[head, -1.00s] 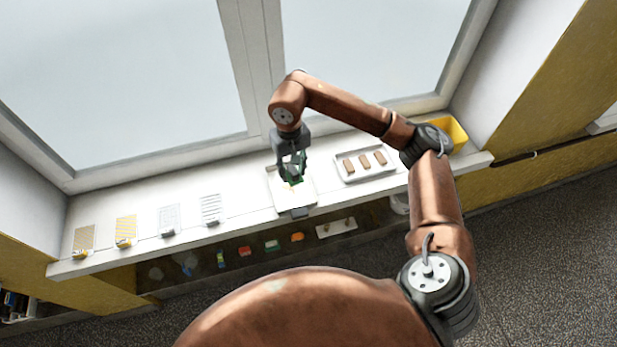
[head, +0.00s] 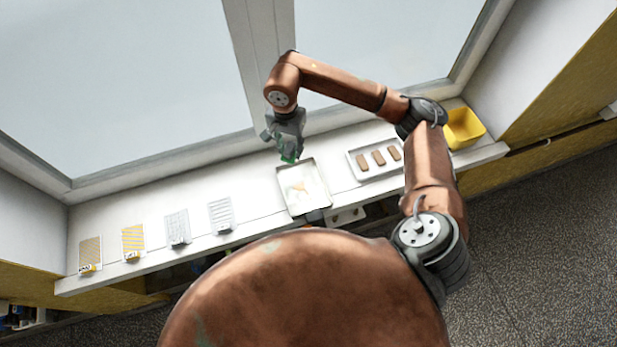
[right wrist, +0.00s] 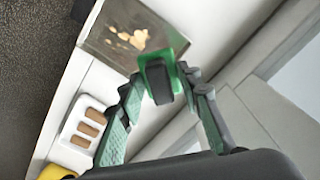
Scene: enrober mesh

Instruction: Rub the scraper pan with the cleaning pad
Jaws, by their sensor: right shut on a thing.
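The scraper pan (head: 315,174) is a shallow pale metal tray on the sill, with tan smears in its middle. It also shows in the right wrist view (right wrist: 97,38), darker there, with several tan patches. My right gripper (head: 286,150) is shut on the dark handle of the green cleaning pad (head: 289,157). In the right wrist view the pad (right wrist: 176,62) is between the fingertips, beside the pan's near edge. In the head view it is at the pan's far left corner; I cannot tell whether it touches. My left gripper is out of view.
A white tray (head: 359,164) with three brown bars stands right of the pan, and a yellow bin (head: 465,128) beyond it. Several striped or mesh cards (head: 133,240) lie along the sill to the left. A window is behind; the sill's front edge is close.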

